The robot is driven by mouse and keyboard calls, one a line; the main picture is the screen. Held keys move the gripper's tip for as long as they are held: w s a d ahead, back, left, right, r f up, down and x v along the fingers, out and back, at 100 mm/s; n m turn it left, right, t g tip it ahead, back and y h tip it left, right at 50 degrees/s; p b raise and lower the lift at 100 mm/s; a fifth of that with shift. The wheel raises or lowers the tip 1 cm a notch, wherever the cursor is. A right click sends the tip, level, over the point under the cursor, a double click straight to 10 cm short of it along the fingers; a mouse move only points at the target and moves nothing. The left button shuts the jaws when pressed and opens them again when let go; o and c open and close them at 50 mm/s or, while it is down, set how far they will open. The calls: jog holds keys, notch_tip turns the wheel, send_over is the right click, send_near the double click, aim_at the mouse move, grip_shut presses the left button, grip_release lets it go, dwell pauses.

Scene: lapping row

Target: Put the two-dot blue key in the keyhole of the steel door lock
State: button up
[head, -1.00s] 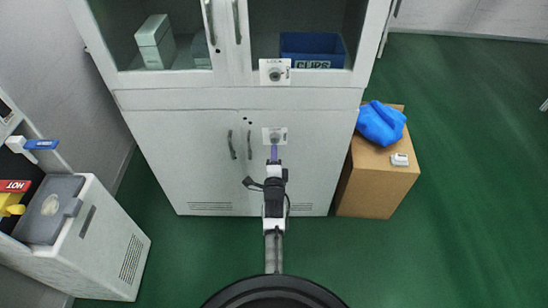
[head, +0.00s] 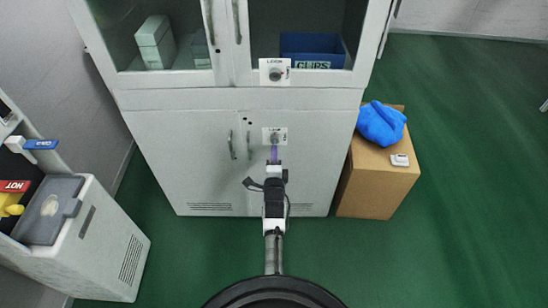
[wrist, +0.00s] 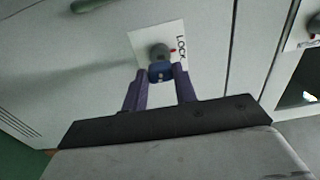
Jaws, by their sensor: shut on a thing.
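My gripper (head: 274,163) reaches up to the lower right door of the white cabinet. In the wrist view its two purple fingers (wrist: 161,88) are shut on a blue key (wrist: 160,72), whose head shows small pale marks too small to count. The key is right at the round grey lock (wrist: 158,51) on a white plate marked LOCK. I cannot tell whether the key's tip is inside the keyhole. In the head view this lower lock (head: 275,137) is just beyond the fingertips, and the key is hidden there.
Another lock (head: 275,74) sits on the upper glass door, with a blue CLIPS bin (head: 313,50) behind the glass. A cardboard box (head: 377,182) with a blue cloth (head: 381,124) stands right of the cabinet. A white unit (head: 101,240) stands at left. Green floor is clear at right.

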jog(key=shift+w+p, duration=0.9)
jog(key=shift+w, duration=0.4)
jog(key=o, duration=1)
jog(key=shift+s, duration=0.1)
